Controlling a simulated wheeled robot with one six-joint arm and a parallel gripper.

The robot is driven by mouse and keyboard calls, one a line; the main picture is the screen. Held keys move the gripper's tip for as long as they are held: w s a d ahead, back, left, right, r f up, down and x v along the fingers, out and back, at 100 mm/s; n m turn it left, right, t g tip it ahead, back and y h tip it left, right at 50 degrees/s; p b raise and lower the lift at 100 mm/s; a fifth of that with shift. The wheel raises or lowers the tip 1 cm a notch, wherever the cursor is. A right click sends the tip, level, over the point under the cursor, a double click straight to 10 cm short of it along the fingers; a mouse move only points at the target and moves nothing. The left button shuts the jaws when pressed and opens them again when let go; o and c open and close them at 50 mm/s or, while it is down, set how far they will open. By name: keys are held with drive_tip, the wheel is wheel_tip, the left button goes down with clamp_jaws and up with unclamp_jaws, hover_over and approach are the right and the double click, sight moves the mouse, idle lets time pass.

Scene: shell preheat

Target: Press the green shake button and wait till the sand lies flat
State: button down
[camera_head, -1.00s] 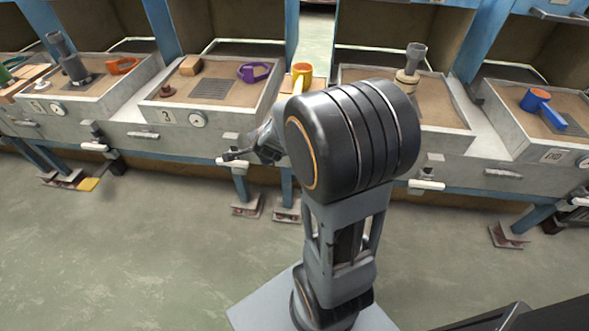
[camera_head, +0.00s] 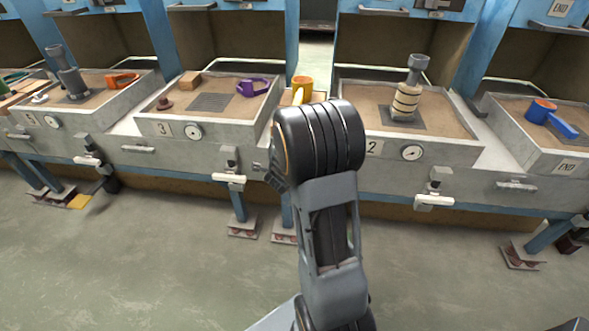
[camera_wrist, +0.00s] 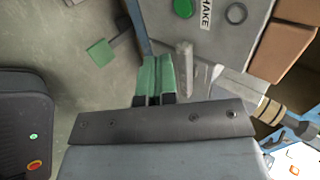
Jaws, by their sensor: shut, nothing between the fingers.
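The green button (camera_wrist: 182,8) shows at the top edge of the wrist view, partly cut off, beside a white label reading SHAKE (camera_wrist: 206,14). My gripper (camera_wrist: 154,66) has green fingers that are shut and empty; its tips are below and left of the button in the picture and apart from it. Trays of brown sand stand along the bench: tray 3 (camera_head: 222,127), tray 2 (camera_head: 390,140) and a tray marked END (camera_head: 540,147). I cannot tell which tray the button belongs to.
A purple ring tool (camera_head: 252,88) and a wooden block (camera_head: 190,81) stand in tray 3. A layered post (camera_head: 406,98) stands in tray 2. White-handled levers (camera_head: 228,178) jut from the front. The floor is open.

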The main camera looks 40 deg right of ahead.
drive_tip(key=w+d+r+b+x, duration=0.1)
drive_tip(key=r+b+x, duration=0.1)
drive_tip(key=x, duration=0.9)
drive_tip(key=shift+w+d+f, duration=0.2)
drive_tip(key=shift+w+d, duration=0.05)
drive_tip(key=shift+w, duration=0.1)
